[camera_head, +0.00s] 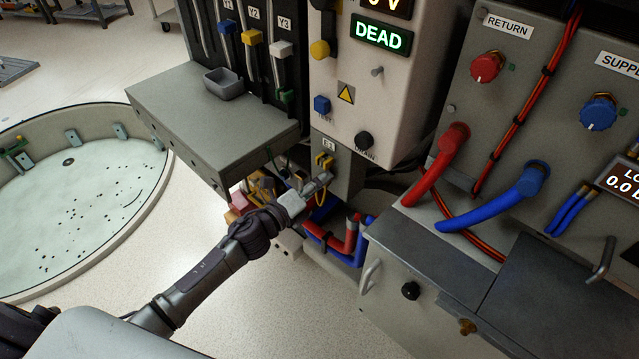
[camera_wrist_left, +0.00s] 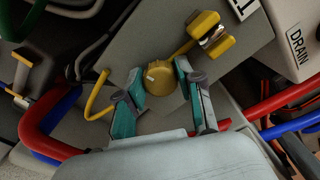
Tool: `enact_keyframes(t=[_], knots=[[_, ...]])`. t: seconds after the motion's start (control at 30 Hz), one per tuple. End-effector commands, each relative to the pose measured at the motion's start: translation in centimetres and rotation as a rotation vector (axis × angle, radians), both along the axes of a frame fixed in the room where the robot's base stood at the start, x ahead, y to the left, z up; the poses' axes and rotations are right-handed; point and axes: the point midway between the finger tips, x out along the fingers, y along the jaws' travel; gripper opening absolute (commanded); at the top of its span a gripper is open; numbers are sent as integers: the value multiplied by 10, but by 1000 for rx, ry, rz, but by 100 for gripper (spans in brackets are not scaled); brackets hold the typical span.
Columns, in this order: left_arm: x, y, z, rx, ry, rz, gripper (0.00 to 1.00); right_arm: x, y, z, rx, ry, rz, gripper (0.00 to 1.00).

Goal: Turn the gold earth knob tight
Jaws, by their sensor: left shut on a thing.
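The gold earth knob (camera_wrist_left: 160,78) is a round yellow knob on a grey panel, with a pale mark on its face. My left gripper (camera_wrist_left: 159,88) has one teal-padded finger on each side of the knob and is shut on it. In the head view my left gripper (camera_head: 318,186) reaches in to the grey post below the cabinet, and it hides most of the knob there. A yellow clamp-like fitting (camera_wrist_left: 213,36) sits above and to the right of the knob in the wrist view. My right gripper is not in view.
Red hoses (camera_head: 437,165) and blue hoses (camera_head: 497,197) run close to the right. A grey shelf (camera_head: 210,115) overhangs to the left. The DRAIN knob (camera_head: 364,140) is just above right. A lit DEAD display (camera_head: 381,35) is on the cabinet.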

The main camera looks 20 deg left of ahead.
Motion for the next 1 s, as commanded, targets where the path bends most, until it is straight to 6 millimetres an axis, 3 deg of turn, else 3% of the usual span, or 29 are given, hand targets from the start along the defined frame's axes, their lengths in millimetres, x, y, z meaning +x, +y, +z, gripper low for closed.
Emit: enact_keyframes(t=[0.4, 0.9, 0.93, 1.0], knots=[[-1, 0, -3, 152, -66, -1, 2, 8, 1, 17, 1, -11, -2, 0], [-1, 0, -2, 168, -74, -1, 2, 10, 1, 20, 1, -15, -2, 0], [-1, 0, -2, 168, -74, -1, 40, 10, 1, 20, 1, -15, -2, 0], [-1, 0, -2, 167, -75, -1, 51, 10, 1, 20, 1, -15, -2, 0]])
